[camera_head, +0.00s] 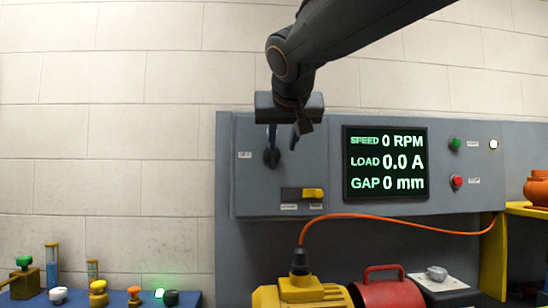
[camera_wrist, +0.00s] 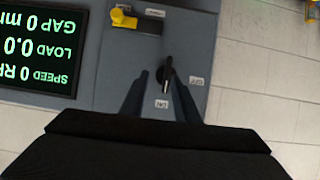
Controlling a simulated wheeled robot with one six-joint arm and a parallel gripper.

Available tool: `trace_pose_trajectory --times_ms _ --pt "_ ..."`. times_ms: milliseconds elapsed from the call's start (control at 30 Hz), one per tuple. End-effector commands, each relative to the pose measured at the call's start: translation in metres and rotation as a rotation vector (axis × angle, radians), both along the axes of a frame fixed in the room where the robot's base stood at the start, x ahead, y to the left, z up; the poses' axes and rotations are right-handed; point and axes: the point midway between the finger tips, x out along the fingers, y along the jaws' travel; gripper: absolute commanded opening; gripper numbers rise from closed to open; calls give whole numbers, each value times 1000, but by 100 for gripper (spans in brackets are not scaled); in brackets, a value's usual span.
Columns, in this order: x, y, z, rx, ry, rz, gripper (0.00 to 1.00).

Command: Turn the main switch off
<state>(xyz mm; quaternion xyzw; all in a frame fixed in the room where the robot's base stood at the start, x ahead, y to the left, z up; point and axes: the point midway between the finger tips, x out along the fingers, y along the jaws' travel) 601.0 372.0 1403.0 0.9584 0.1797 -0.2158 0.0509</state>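The main switch is a dark rotary handle on the grey panel, in the head view (camera_head: 271,158) just below my gripper and in the wrist view (camera_wrist: 167,76) between the fingers. In the wrist view its lever points toward the ON label (camera_wrist: 162,104), and the OFF label (camera_wrist: 196,81) is to the right. My gripper (camera_head: 283,145) is open. In the wrist view its two fingers (camera_wrist: 160,78) stand on either side of the lever, with gaps visible. Whether the fingertips reach as deep as the lever I cannot tell.
A yellow slider (camera_head: 313,193) sits below the switch on the panel. The display (camera_head: 385,163) reads 0 RPM, 0.0 A and 0 mm. Green (camera_head: 455,143) and red (camera_head: 457,181) buttons are at right. An orange cable (camera_head: 400,219) runs below to a yellow motor (camera_head: 300,293).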

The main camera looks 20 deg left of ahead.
Motion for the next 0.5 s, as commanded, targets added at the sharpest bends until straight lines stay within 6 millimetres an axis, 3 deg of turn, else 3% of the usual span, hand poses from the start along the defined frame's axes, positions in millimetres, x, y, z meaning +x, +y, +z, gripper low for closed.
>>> trace_pose_trajectory --times_ms 100,167,500 --pt "-8 13 25 34 -38 14 28" --pt "-7 15 29 39 -44 15 28" --pt "33 30 11 37 -41 12 28"
